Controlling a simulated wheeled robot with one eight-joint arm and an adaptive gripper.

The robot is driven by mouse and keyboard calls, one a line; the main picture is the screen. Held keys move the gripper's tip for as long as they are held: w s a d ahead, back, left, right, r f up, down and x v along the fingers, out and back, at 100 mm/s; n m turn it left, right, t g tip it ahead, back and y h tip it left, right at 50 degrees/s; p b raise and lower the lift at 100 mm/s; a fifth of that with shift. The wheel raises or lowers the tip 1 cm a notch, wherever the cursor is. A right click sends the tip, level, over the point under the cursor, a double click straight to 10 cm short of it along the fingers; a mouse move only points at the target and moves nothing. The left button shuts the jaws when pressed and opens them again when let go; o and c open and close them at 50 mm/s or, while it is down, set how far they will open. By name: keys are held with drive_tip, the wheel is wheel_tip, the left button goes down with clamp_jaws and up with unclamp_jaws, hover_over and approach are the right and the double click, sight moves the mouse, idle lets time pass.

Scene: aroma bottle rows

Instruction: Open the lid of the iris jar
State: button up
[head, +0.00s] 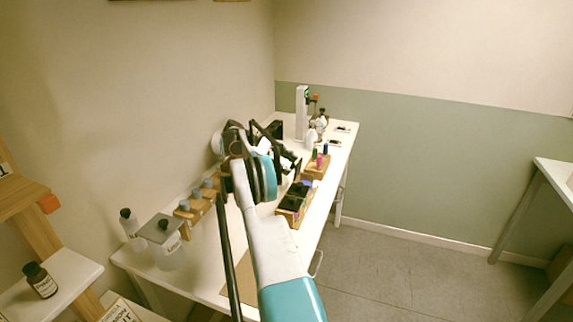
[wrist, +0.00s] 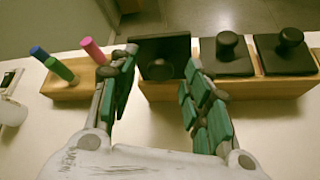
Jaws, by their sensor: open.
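In the wrist view my gripper (wrist: 160,95) is open, with one green-padded finger on each side of a dark square lid (wrist: 175,48) with a black knob (wrist: 158,70). The knob lies between the fingers, apart from both. The lid's exact tilt is hard to tell. Two more black knobbed lids, a middle one (wrist: 228,55) and a right one (wrist: 290,55), sit beside it in a wooden rack (wrist: 245,88). No label is readable, so I cannot tell which jar is iris. In the head view my gripper (head: 288,160) is over the table near the rack (head: 291,219), partly hidden by my arm.
A wooden block (wrist: 75,82) with blue, green and pink sticks stands left of the rack. On the white table (head: 200,262) are a large clear bottle (head: 168,255), a smaller bottle (head: 130,225) and a wooden stand (head: 195,212) along the wall. Bare tabletop lies before the rack.

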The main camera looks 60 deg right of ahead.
wheel_tip(320, 180, up, 10)
idle(0.5)
